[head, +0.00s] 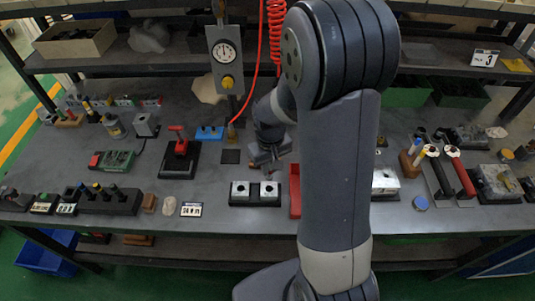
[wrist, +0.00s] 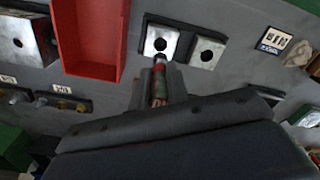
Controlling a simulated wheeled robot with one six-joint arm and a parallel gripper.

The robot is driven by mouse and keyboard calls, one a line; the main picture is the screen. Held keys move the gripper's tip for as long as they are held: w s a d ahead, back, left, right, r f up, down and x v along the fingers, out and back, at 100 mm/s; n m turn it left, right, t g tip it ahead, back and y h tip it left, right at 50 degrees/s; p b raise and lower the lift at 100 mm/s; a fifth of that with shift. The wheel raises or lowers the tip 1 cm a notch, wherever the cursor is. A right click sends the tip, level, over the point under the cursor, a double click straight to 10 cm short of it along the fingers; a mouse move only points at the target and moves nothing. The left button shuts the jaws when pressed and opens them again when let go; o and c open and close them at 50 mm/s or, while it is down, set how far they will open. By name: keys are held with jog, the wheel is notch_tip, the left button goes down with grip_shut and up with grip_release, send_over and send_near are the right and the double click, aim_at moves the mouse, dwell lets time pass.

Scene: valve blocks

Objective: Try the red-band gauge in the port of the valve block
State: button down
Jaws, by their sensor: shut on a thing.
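Two silver valve blocks stand side by side on a dark base, the left one (head: 240,188) and the right one (head: 269,189), each with a dark round port on top. In the wrist view the block by the red tray (wrist: 149,50) is nearest my gripper, and the other block (wrist: 206,62) is to its right. My gripper (head: 268,164) is shut on a slim gauge (wrist: 159,88) with red on it. The gauge's far end points at the nearer block and appears just short of its port in the picture. Its height above the block cannot be told.
A red tray (head: 295,192) stands close beside the blocks. A black rack (head: 108,206) with several coloured-top gauges is at the front left. A dial gauge stand (head: 226,62) rises behind. Bare bench (head: 215,210) lies left of the blocks.

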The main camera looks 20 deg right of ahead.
aim_at(269, 177)
jog(key=shift+f+b, duration=2.2)
jog(key=shift+f, duration=0.6)
jog(key=shift+f+b, duration=0.4)
jog(key=shift+b, duration=0.05)
dwell(0.5)
jog(key=shift+r, duration=0.15)
dwell(0.9)
jog(key=shift+r+p, duration=2.25)
jog(key=shift+r, duration=0.65)
